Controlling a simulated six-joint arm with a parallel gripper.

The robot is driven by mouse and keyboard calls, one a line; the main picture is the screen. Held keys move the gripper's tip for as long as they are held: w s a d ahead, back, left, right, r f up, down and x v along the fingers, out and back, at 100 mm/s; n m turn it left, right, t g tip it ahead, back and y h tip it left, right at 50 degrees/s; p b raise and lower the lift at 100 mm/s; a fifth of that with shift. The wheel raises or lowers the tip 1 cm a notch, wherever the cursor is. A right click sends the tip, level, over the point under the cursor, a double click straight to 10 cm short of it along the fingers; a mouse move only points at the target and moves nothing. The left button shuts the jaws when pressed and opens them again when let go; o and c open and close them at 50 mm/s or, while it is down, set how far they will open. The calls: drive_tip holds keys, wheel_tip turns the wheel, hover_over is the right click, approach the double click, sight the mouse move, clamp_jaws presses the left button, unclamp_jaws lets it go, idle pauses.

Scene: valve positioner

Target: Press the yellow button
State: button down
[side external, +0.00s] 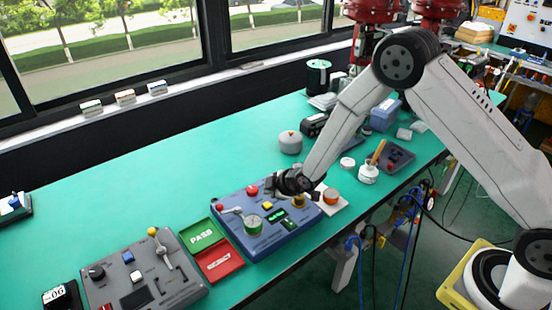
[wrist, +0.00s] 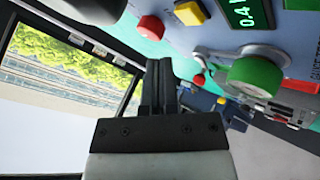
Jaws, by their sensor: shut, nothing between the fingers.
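The yellow button (wrist: 192,12) is a small square key on the blue valve positioner panel (side external: 287,238). In the side view the yellow button (side external: 268,207) lies between the red button (side external: 252,190) and the green display (side external: 276,217). My gripper (wrist: 160,64) is shut and empty, its dark fingers side by side. In the wrist view its tips appear below the red button (wrist: 151,27) and to the lower left of the yellow button, apart from it. In the side view my gripper (side external: 272,186) hangs over the panel's back part; its tips are hard to make out.
A round green-rimmed gauge (side external: 253,224) and a red-tipped lever (side external: 230,210) stand on the panel. Green PASS (side external: 202,234) and red REJECT (side external: 219,262) trays lie left of it. A grey control box (side external: 140,272) is further left.

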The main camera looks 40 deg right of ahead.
drive_tip(key=shift+f, duration=1.2)
drive_tip(key=shift+f, duration=0.9)
idle(2.4)
drive_tip(key=shift+r, duration=0.85)
drive_tip(key=shift+r, duration=0.15)
drive_tip(key=shift+r, duration=2.35)
